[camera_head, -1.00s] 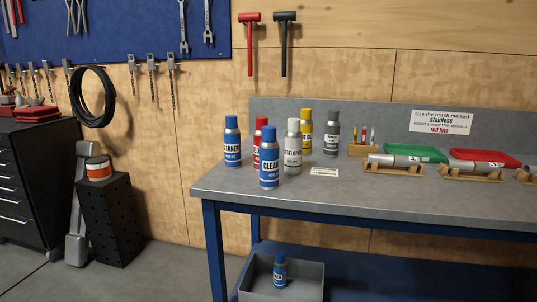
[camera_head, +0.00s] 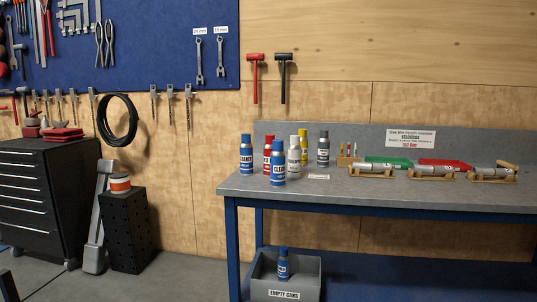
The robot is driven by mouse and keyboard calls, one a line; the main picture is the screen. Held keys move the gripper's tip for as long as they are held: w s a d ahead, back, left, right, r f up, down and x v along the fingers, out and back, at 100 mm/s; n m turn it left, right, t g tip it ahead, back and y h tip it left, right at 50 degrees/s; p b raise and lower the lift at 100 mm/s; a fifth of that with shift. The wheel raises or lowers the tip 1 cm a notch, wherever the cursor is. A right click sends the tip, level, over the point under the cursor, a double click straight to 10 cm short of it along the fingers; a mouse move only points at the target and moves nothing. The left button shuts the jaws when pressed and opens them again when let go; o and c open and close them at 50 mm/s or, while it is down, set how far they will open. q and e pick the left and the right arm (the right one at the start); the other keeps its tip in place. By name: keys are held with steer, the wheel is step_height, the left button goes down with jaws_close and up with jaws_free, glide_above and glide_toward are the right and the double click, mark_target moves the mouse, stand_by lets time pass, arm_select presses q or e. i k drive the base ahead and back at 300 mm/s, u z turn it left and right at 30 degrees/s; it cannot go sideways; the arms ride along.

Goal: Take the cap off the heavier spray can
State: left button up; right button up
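Several spray cans stand upright in a group at the left end of the workbench. A blue can labelled cleaner (camera_head: 246,155) is at the left. A second blue can (camera_head: 278,164) stands at the front. Beside them are a red can (camera_head: 267,154), a white can (camera_head: 294,156), a yellow can (camera_head: 303,143) partly hidden behind it, and a grey can (camera_head: 323,149). Another blue can (camera_head: 283,264) stands in a grey bin marked "EMPTY CANS". All appear capped. Which is heavier cannot be seen. Neither gripper is in view.
The grey workbench (camera_head: 400,197) holds a small card (camera_head: 318,177), a brush holder (camera_head: 346,160), green and red trays, and metal tubes on wooden cradles. The grey bin (camera_head: 285,293) sits under the bench. A black drawer cabinet (camera_head: 40,200) and black stand (camera_head: 125,230) are left.

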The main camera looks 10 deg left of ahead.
mark_target(277, 145)
steer(key=u, duration=1.1)
steer(key=i, duration=1.4)
steer(key=z, duration=0.15)
